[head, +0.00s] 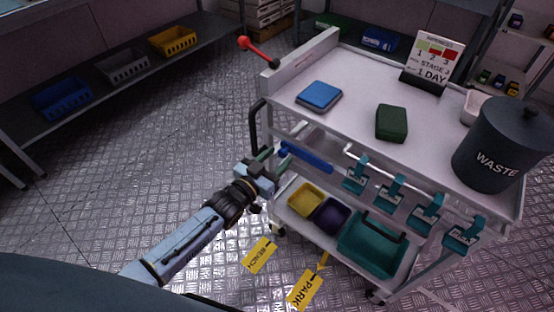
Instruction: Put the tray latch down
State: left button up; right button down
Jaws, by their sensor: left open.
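A red lever (258,48) with a ball knob sticks out from the far left corner of the white cart (352,118), tilted up to the left. A blue bar (306,158) sits below the cart's top, on its near side. I cannot tell for certain which of these is the tray latch. My left gripper (268,164) is open beside the cart's near left corner, close to the left end of the blue bar. Whether it touches the bar or the frame is unclear. The red lever is well above and beyond it. My right gripper is not in view.
On the cart top are a blue pad (319,95), a green box (391,123), a stage sign (436,60) and a waste bin (503,146). Several teal clips (391,192) hang along the near side. Lower bins include a teal one (366,257). Floor at left is clear.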

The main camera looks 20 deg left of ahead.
pick_arm(q)
jog(key=shift+w+d, duration=0.1)
jog(key=shift+w, duration=0.15)
grip_shut()
jog(key=shift+f, duration=0.15)
